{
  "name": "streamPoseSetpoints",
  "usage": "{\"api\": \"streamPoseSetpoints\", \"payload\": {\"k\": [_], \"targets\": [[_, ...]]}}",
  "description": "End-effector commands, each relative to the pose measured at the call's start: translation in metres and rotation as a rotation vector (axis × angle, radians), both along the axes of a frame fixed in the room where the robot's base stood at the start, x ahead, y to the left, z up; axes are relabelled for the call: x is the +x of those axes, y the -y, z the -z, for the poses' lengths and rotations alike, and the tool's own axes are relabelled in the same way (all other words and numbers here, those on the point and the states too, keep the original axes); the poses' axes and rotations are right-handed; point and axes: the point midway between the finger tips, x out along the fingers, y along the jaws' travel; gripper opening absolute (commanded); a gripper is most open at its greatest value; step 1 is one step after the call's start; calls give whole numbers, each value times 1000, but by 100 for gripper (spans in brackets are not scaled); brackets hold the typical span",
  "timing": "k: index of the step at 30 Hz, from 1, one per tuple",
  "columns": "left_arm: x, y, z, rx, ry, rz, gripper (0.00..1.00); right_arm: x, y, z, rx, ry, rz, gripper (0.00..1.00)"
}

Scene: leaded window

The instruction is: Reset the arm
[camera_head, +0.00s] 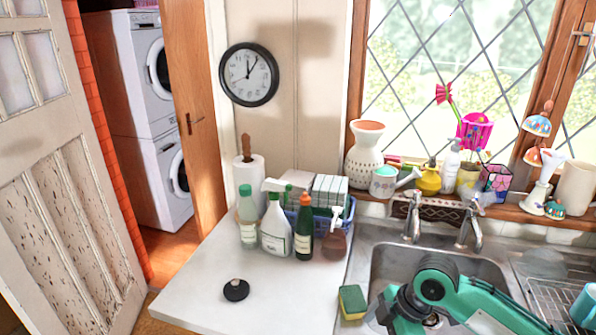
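A green and black arm of mine (480,300), coming in from the lower right, is bent over the sink (440,258). Its black round joint is uppermost, and a lower link reaches down at the bottom edge. No gripper fingers show on it. My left arm and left gripper are out of view.
A yellow-green sponge (352,302) lies by the sink, close to my arm. Several bottles, including a white spray bottle (275,230), and a blue basket (345,212) stand at the counter's back. A black round object (236,290) lies on the otherwise clear white counter front (200,270).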

Motion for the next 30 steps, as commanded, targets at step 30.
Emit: {"api": "streamPoseSetpoints", "payload": {"k": [30], "targets": [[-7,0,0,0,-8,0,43,-139,-2,104,65,-41,1015,100]]}}
